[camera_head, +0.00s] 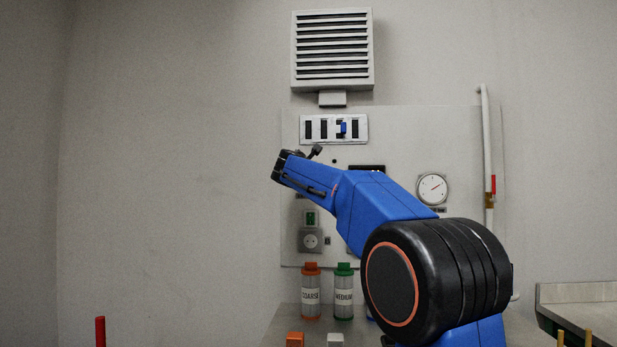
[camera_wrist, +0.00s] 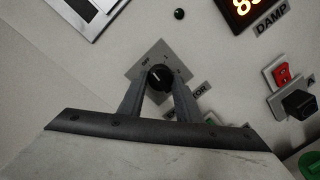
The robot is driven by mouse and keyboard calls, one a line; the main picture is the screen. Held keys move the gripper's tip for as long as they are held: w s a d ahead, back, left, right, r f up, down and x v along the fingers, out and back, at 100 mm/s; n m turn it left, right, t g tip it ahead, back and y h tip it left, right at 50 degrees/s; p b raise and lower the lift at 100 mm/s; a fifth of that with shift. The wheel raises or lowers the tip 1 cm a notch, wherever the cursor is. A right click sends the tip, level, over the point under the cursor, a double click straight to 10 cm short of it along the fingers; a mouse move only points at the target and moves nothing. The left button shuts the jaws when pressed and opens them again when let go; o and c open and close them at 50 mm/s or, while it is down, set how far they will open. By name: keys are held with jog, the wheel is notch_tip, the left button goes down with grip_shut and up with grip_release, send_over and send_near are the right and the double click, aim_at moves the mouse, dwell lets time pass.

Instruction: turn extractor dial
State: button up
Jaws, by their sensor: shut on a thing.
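The extractor dial (camera_wrist: 159,77) is a round black knob on a grey square plate (camera_wrist: 146,65) in the wrist view. Its label beside the plate is partly hidden, with the letters "OR" showing. My gripper (camera_wrist: 160,88) has its two fingers on either side of the knob and is shut on it. In the head view my blue arm reaches across to the wall panel (camera_head: 460,140), and it hides the dial and the fingertips.
A lit display (camera_wrist: 243,8) marked "DAMP", a red switch (camera_wrist: 281,74) and a black knob (camera_wrist: 299,104) sit right of the dial. A vent (camera_head: 333,50) and gauge (camera_head: 432,188) are on the wall. Orange-capped (camera_head: 311,293) and green-capped (camera_head: 344,293) jars stand below.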

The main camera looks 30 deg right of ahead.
jog(key=m+y, duration=0.1)
jog(key=m, duration=0.8)
jog(key=shift+d+r+m, duration=0.1)
jog(key=shift+m, duration=0.3)
dwell(0.4)
jog(key=o, duration=1)
jog(key=shift+o, duration=0.2)
jog(key=v, duration=1.7)
jog(key=shift+s+r, duration=0.2)
jog(key=shift+r, duration=0.1)
